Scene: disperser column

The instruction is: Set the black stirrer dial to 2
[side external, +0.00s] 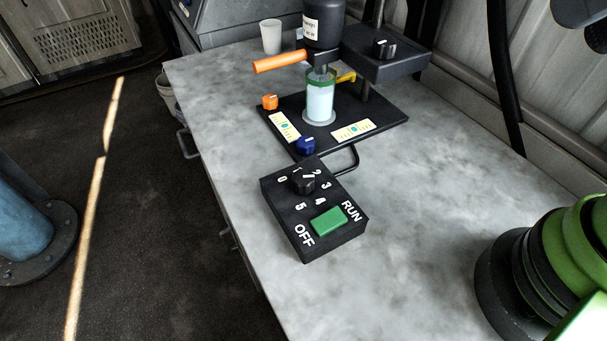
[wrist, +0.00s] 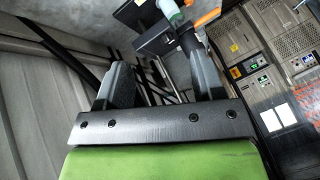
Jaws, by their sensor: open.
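In the side external view, a black control box stands on the marble bench with the black stirrer dial (side external: 304,181) on top. White numbers 0 to 5 ring the dial. A small white mark shows on its upper side near the 1 and 2; exactly which number it points to is unclear. A green switch (side external: 328,221) sits between OFF and RUN on the same box. My gripper (wrist: 160,62) is open and empty in the wrist view, well away from the box. It does not show in the side external view.
Behind the box, the disperser base plate (side external: 386,117) holds a beaker (side external: 319,103), a blue knob (side external: 306,146) and an orange knob (side external: 269,101). An orange handle (side external: 280,62) juts left. Another black dial (side external: 384,47) is on the head. Bench right of the box is clear.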

